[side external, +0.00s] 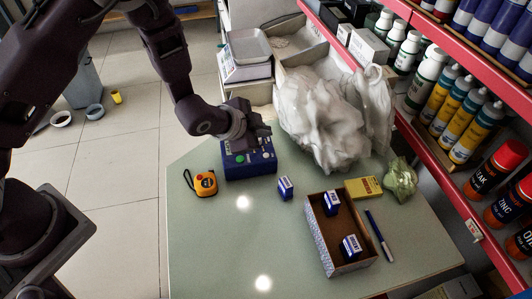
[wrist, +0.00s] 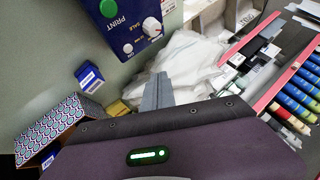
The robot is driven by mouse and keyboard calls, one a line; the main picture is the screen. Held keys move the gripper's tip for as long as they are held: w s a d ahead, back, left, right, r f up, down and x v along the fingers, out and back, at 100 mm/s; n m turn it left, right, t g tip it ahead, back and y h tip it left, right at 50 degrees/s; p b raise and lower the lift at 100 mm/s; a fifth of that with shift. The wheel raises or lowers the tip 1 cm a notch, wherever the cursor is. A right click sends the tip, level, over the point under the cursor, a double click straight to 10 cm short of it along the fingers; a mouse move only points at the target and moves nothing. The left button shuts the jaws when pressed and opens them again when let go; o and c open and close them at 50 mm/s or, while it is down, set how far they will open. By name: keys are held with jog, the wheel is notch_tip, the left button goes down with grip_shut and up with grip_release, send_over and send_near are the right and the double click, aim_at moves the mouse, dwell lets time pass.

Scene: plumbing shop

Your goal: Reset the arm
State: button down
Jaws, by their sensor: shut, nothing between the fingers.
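My gripper (side external: 262,136) is above the far edge of the counter (side external: 210,250), over the blue device with buttons (side external: 250,165). I cannot tell from the side whether it touches the device. In the wrist view my gripper's fingers (wrist: 158,90) are together and empty. The blue device (wrist: 128,22) shows there at the top, with a green button, a white knob and the words PRINT and SALE.
An open patterned box (side external: 319,240) holds two small blue boxes; another blue box (side external: 285,188) stands outside. An orange tape measure (side external: 205,184), yellow box (side external: 363,187) and marker (side external: 380,236) lie nearby. White plastic bags (side external: 335,115) and red-edged shelves (side external: 440,195) crowd the right. The front-left counter is clear.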

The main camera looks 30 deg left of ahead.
jog(key=s+a+r+n+g, duration=0.1)
jog(key=s+a+r+n, duration=0.25)
jog(key=r, duration=0.65)
jog(key=s+a+r+n, duration=0.3)
jog(key=s+a+r, duration=0.15)
jog(key=r, duration=0.45)
jog(key=s+a+r+n+g, duration=0.1)
jog(key=s+a+r+n, duration=0.1)
jog(key=s, duration=0.9)
jog(key=s+a+r+n+g+y, duration=0.1)
jog(key=s+r, duration=0.3)
jog(key=s, duration=0.8)
jog(key=shift+s+a+r+n, duration=0.15)
jog(key=shift+s+a+n, duration=0.15)
jog(key=shift+a+n, duration=0.4)
